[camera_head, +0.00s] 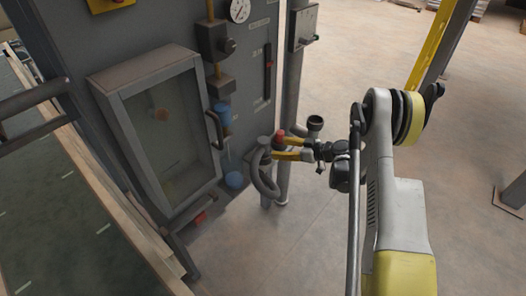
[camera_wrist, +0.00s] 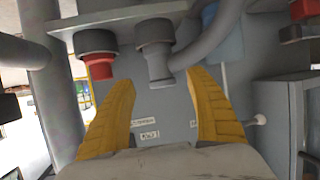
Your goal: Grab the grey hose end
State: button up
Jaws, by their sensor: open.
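The grey hose end (camera_wrist: 158,62) shows in the wrist view, seated at a bracket (camera_wrist: 120,24), with its thicker dark collar away from me. It lies just ahead of my gripper (camera_wrist: 160,80), in line with the gap between the yellow fingers. The fingers are spread apart with nothing held. In the head view the grey hose end (camera_head: 265,142) is beside my gripper (camera_head: 276,148), at the right edge of the machine. A second end with a red part (camera_wrist: 99,66) sits left of it in the wrist view, outside the left finger; contact cannot be told.
A grey curved hose (camera_wrist: 208,36) passes close to the right finger. A grey post (camera_head: 291,100) stands beside the hoses. The machine's windowed door (camera_head: 160,130) and its handle (camera_head: 213,130) are left of my gripper. Open floor (camera_head: 300,245) lies below and to the right.

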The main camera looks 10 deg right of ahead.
aim_at(268, 147)
jog(key=b+x, duration=0.4)
jog(key=x, duration=0.5)
jog(key=shift+f, duration=0.1)
jog(key=c, duration=1.4)
